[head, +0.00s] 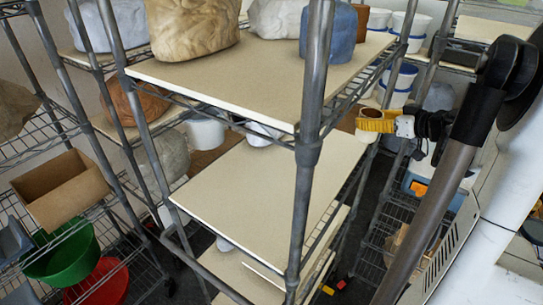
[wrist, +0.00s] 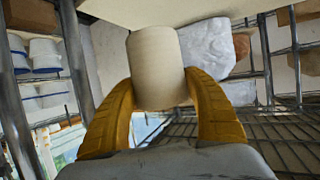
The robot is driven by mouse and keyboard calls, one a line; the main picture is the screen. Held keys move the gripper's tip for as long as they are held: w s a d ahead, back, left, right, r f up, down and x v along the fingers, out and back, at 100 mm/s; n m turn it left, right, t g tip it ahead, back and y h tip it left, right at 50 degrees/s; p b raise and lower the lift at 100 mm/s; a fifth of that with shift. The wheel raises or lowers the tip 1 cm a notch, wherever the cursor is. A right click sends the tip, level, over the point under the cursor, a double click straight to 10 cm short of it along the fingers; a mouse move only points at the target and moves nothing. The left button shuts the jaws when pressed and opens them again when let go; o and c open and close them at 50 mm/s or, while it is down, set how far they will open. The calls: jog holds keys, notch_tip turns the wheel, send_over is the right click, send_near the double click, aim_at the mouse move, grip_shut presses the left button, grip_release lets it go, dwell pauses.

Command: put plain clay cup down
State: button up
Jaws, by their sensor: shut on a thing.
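The plain clay cup (wrist: 157,62) is pale beige and shows large in the wrist view. My gripper (wrist: 160,95) has its two yellow fingers closed around the cup's lower part as pictured. In the head view my gripper (head: 377,120) is at the right edge of the middle rack, between the upper and lower boards. Little of the cup shows there; a pale patch by the fingers may be part of it. I cannot tell whether the cup touches any surface.
The rack's upper board (head: 262,70) carries several wrapped lumps. The lower board (head: 262,185) is mostly bare, with small pale items at its back. A metal post (head: 310,100) stands at the front corner. White buckets (head: 398,85) stand behind my gripper.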

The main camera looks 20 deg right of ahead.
jog(key=shift+w+a+f+b, duration=0.6)
jog(key=shift+w+a+f, duration=0.6)
jog(key=shift+a+f, duration=0.45)
jog(key=shift+w+a+f+b, duration=0.65)
jog(key=shift+w+a+f, duration=0.6)
jog(key=shift+f, duration=0.7)
jog(key=shift+w+a+f+b, duration=0.6)
jog(key=shift+w+a+f, duration=0.5)
jog(key=shift+a+f, duration=0.6)
jog(key=shift+d+f, duration=0.1)
jog(key=shift+f, duration=0.05)
jog(key=shift+f, duration=0.15)
jog(key=o, duration=1.4)
jog(key=shift+o, duration=0.2)
